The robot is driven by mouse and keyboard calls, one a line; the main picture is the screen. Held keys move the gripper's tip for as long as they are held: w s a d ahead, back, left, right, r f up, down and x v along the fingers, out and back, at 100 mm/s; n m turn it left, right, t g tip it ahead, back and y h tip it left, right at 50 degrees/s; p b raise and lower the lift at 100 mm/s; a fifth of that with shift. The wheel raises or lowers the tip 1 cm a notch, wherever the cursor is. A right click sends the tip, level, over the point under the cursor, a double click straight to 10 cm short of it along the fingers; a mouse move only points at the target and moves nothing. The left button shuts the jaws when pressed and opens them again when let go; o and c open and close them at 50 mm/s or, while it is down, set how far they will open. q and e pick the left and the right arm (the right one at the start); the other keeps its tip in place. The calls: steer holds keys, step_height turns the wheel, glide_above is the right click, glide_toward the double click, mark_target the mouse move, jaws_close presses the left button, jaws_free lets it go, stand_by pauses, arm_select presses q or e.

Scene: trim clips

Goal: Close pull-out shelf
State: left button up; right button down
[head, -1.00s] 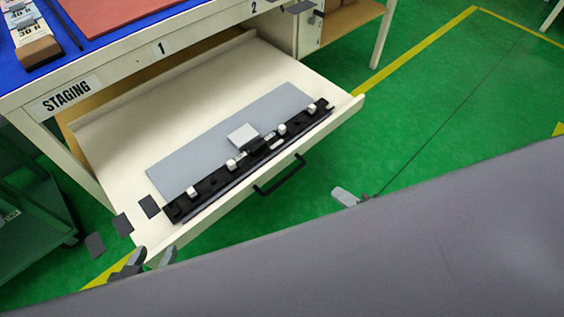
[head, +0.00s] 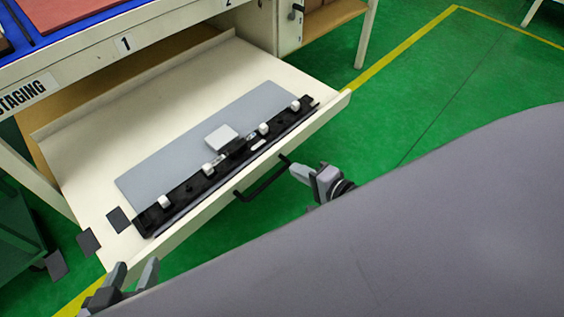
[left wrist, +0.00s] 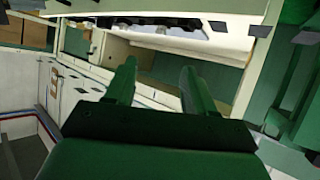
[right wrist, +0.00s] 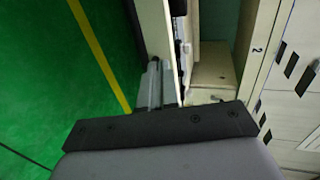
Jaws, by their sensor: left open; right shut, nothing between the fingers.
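The pull-out shelf (head: 75,170) is a cream drawer, pulled out from under the workbench at station 1. Its front has a black bar handle (head: 262,184). My right gripper (head: 294,169) is shut and empty, its tips close to the right end of the handle; I cannot tell whether they touch. In the right wrist view the fingers (right wrist: 152,82) are together beside the cream shelf front (right wrist: 158,40). My left gripper (head: 135,272) is open and empty near the shelf's front left corner. In the left wrist view its fingers (left wrist: 160,85) are spread apart.
On the shelf lie a grey mat (head: 180,150) and a black trim strip (head: 190,198) with several white clips. The workbench (head: 150,42) has a blue top. A green cart (head: 20,235) stands at the left. The green floor (head: 400,130) on the right is clear.

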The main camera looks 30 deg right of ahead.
mark_target(273, 155)
steer(key=x, duration=0.1)
steer(key=b+x, duration=0.1)
steer(key=x, duration=0.3)
steer(key=shift+w+r+b, duration=0.2)
steer(key=shift+r+b, duration=0.1)
steer(key=shift+r, duration=0.05)
arm_select(q)
steer(key=shift+w+d+f+n+h, duration=0.2)
steer(key=shift+d+h, duration=0.1)
steer(key=shift+d, duration=0.2)
steer(key=shift+w+d+f+n+h, duration=0.15)
steer(key=shift+d+h, duration=0.15)
steer(key=shift+d, duration=0.15)
arm_select(e)
steer(key=shift+w+a, duration=0.2)
steer(key=shift+w, duration=0.35)
arm_select(q)
steer(key=shift+r, duration=0.1)
